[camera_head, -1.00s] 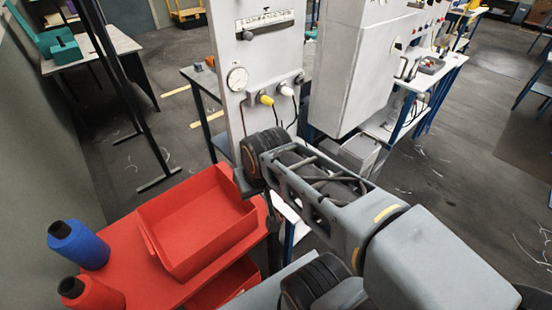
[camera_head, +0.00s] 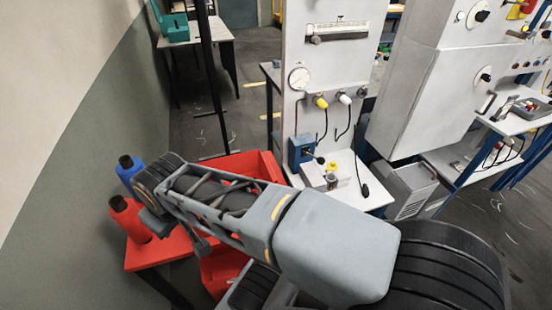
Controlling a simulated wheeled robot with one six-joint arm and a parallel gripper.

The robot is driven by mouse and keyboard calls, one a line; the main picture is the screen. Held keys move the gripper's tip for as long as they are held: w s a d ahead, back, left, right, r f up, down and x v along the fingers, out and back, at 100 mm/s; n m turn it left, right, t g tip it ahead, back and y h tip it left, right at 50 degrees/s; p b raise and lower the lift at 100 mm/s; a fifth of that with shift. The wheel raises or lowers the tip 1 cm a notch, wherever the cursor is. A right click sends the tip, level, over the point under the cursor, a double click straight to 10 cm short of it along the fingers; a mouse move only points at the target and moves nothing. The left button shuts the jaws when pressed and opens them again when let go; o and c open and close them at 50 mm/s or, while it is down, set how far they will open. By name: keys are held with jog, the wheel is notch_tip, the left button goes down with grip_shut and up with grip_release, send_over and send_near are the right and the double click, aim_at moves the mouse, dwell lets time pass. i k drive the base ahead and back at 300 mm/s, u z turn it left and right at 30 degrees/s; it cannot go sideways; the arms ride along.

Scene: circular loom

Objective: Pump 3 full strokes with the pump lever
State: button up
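A small blue unit (camera_head: 300,150) is fixed low on the white upright panel (camera_head: 325,85). A short dark rod with a black knob (camera_head: 320,160) sticks out of it to the right; it looks like the pump lever, but it is too small to be sure. A small block with a yellow top (camera_head: 331,168) stands on the white shelf (camera_head: 352,190) beside it. My arm reaches across the picture to the left, over the red trolley, apart from the blue unit. My gripper's fingers cannot be made out; the arm links hide that region.
A red trolley (camera_head: 145,256) with a red bin (camera_head: 268,168) stands left of the panel. A grey cabinet (camera_head: 425,90) stands right.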

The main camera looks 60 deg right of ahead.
aim_at(320, 160)
jog(key=u, duration=0.5)
jog(key=k, duration=0.8)
jog(key=z, duration=1.55)
jog(key=i, duration=0.5)
